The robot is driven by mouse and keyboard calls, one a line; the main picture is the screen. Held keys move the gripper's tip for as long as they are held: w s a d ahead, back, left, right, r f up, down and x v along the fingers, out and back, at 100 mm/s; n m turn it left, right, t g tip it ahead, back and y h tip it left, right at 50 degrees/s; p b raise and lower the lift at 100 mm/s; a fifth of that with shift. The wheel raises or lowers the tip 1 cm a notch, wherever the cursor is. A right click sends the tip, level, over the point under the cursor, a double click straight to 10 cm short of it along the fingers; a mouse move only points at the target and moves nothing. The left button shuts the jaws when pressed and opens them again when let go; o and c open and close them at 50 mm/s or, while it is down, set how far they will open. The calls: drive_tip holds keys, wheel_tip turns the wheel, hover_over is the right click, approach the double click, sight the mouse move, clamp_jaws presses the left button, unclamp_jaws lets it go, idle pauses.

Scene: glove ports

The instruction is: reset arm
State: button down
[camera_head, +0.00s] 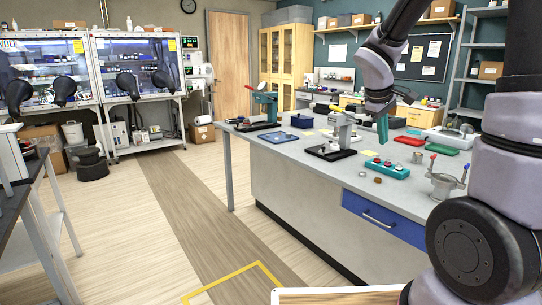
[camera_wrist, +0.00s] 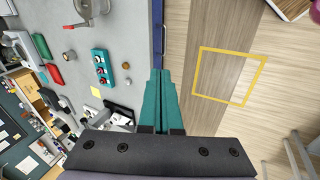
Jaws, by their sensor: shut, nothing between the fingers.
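My gripper (camera_head: 382,130) hangs over the grey workbench (camera_head: 285,153) in the head view, with teal fingers pointing down. In the wrist view my gripper (camera_wrist: 160,75) shows its two teal fingers pressed together with nothing between them. My arm comes in from the upper right of the head view and is bent at a joint above the bench. A teal block with red knobs (camera_head: 387,168) lies on the bench just below the fingers in the head view; it also shows left of the fingers in the wrist view (camera_wrist: 101,66).
A white-and-black press (camera_head: 340,135) and a teal press (camera_head: 265,105) stand on the bench. A metal pot (camera_head: 443,184), a red tray (camera_head: 431,150) and small round pieces (camera_head: 377,180) lie nearby. The floor left of the bench is clear, with a yellow outline (camera_head: 235,275).

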drive_tip(key=s+a+r+m+t+y, duration=0.2)
drive_tip(key=s+r+m, duration=0.3)
drive_tip(key=s, duration=0.4)
drive_tip(key=s+a+r+m+t+y, duration=0.2)
drive_tip(key=s+a+r+m+y, duration=0.1)
drive_tip(key=s+a+r+m, duration=0.2)
drive_tip(key=s+r, duration=0.2)
drive_tip(key=s, duration=0.2)
drive_tip(key=shift+s+r+y, duration=0.15)
drive_tip(key=shift+s+y, duration=0.15)
drive_tip(key=shift+y, duration=0.1)
